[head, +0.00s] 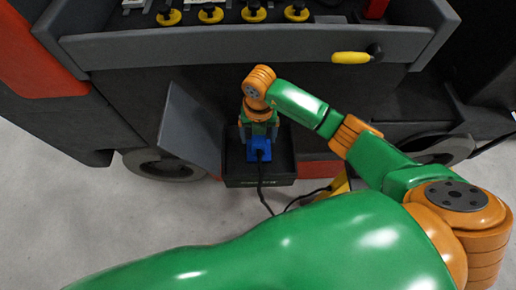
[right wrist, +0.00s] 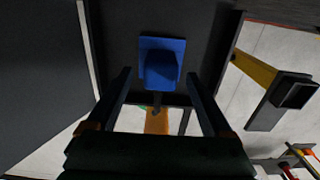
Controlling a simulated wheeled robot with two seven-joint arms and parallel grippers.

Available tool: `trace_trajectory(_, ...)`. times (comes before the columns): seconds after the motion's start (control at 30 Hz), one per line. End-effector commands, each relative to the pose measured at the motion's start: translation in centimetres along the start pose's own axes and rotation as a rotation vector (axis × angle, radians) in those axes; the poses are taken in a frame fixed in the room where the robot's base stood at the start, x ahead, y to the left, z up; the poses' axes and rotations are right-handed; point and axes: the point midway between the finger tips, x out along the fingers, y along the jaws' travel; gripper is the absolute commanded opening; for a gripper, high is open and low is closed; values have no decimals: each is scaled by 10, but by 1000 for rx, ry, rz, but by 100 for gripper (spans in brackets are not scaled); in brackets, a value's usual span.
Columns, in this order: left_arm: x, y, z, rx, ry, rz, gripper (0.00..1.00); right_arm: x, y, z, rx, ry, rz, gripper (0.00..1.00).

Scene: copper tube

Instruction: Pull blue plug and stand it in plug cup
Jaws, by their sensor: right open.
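The blue plug (head: 259,150) sits in a dark open-fronted box low on the machine, with a black cable running down from it. In the right wrist view the plug (right wrist: 161,62) lies ahead, between and just beyond my finger tips. My right gripper (head: 259,134) reaches down into the box right at the plug. It is open, with a finger (right wrist: 121,88) on each side and gaps to the plug, so it does not hold it. A grey block with a dark square opening (right wrist: 293,95) on a yellow bar may be the plug cup. My left gripper is out of view.
The dark box (head: 260,182) has side walls close around my gripper, and a grey flap (head: 190,128) stands open on its left. A grey ledge (head: 250,47) with several yellow-based knobs overhangs above. A yellow handle (head: 351,57) sticks out at the right.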

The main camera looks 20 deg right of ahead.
Motion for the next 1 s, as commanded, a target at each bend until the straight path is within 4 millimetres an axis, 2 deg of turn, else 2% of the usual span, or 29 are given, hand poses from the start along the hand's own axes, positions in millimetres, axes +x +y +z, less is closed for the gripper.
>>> trace_trajectory(0.03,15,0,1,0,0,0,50,17,0,-1,0,2,-1,85)
trace_trajectory(0.2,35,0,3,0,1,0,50,41,-1,-1,0,4,-3,85)
trace_trajectory(0.3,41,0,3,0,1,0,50,48,-1,-1,0,3,-2,85)
trace_trajectory(1.0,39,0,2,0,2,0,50,48,-1,-2,-1,5,-3,85)
